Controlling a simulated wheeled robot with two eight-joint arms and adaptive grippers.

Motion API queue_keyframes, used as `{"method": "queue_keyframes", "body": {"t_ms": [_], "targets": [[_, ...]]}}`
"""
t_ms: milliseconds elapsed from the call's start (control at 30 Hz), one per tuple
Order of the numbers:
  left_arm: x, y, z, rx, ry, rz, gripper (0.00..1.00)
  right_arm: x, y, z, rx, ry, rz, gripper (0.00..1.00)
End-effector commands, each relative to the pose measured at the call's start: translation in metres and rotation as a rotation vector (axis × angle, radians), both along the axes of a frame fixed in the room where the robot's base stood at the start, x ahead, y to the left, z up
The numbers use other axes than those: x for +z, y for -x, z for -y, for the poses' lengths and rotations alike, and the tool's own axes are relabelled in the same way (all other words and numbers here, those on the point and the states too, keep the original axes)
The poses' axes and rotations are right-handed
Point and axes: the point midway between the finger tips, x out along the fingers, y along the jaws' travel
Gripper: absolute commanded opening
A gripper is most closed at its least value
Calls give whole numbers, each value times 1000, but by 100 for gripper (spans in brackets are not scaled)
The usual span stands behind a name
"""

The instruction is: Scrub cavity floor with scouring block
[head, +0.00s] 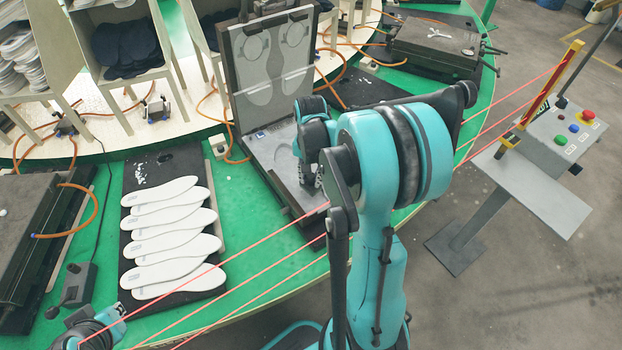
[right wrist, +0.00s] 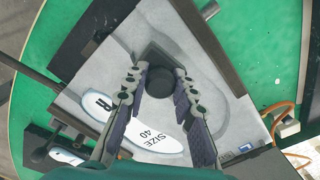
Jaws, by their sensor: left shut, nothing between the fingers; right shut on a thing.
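The open mould's lower half (head: 265,145) lies on the green table, with its lid (head: 268,70) standing up behind it. My right gripper (head: 309,180) is over the lower half, partly hidden by my arm. In the right wrist view, its fingers (right wrist: 163,92) are shut on a dark scouring block (right wrist: 160,82). The block is over the grey cavity floor (right wrist: 215,98); I cannot tell whether they touch. Beside it, a white shape reads "SIZE 40" and "R" (right wrist: 150,136). My left gripper (head: 98,326) is shut and empty at the lower left, cut by the frame edge.
White insoles (head: 172,235) lie in a row on a black board (head: 134,172) left of the mould. Red light beams cross in front of it. A control stand with buttons (head: 560,130) is at the right. Other moulds (head: 436,45) and orange hoses surround the place.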

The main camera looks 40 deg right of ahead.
Motion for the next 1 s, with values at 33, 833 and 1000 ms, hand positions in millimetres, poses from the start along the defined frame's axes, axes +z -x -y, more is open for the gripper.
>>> {"method": "queue_keyframes", "body": {"t_ms": [33,833,1000], "targets": [[7,0,0,0,0,0,0,8,-1,0,1,0,0,0],[38,0,0,0,0,0,0,51,-8,3,10,0,0,0],[38,0,0,0,0,0,0,51,-8,3,10,0,0,0]]}}
